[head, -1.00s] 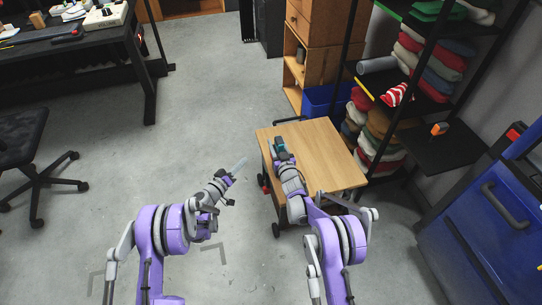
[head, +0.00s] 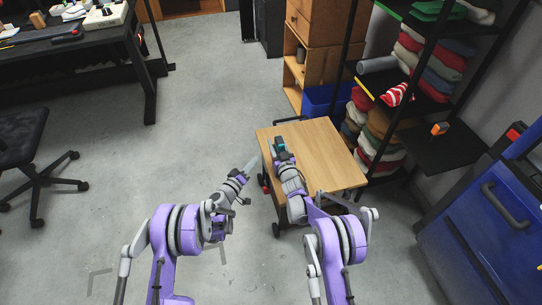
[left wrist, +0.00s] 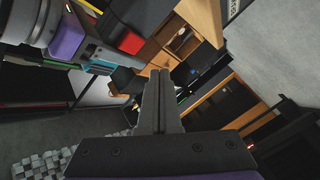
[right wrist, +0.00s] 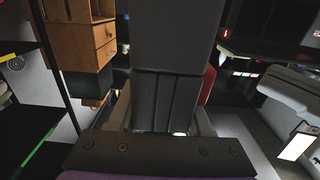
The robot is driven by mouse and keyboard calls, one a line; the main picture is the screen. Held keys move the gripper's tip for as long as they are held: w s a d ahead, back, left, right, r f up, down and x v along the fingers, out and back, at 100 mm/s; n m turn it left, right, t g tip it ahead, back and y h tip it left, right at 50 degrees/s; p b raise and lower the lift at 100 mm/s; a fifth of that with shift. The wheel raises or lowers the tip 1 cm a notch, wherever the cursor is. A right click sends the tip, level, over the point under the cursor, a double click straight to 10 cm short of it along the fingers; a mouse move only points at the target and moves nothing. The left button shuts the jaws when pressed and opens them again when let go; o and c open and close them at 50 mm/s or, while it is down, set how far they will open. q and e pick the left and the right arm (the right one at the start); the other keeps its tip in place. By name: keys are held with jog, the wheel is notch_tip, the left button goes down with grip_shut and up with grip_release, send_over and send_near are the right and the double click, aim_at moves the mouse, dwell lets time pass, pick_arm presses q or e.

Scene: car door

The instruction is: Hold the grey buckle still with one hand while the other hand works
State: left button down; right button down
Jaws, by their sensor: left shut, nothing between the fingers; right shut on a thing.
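My right gripper (head: 280,150) is over the wooden top of a small cart (head: 327,150). It is shut on a dark grey block, the grey buckle (right wrist: 176,35), which fills the upper middle of the right wrist view. In the head view the buckle is too small to make out clearly. My left gripper (head: 252,164) is just left of the cart's left edge, lower in the head view than the right one. Its two fingers are shut together with nothing between them, as the left wrist view (left wrist: 159,85) shows. A gap separates the two grippers.
The right part of the cart top is bare. A rack of folded cloths (head: 427,62) stands behind it to the right, with a blue bin (head: 327,101) behind. A blue cabinet (head: 490,220) is at the right. A dark desk (head: 90,65) and chair (head: 30,150) are left. Floor between is clear.

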pick_arm(q)
jog(key=shift+w+d, duration=0.3)
jog(key=shift+d, duration=0.55)
jog(key=shift+w+d, duration=0.25)
jog(key=shift+d, duration=0.6)
jog(key=shift+d, duration=0.15)
dwell(0.6)
jog(key=shift+w+d, duration=0.15)
jog(key=shift+d, duration=0.1)
jog(key=shift+w+d, duration=0.15)
jog(key=shift+d, duration=0.4)
dwell(0.9)
jog(key=shift+a, duration=0.1)
jog(key=shift+s+a, duration=0.3)
jog(key=shift+a, duration=0.55)
jog(key=shift+a, duration=0.1)
jog(key=a, duration=0.1)
jog(key=s+a, duration=0.1)
jog(key=a, duration=0.2)
jog(key=shift+s+a, duration=0.25)
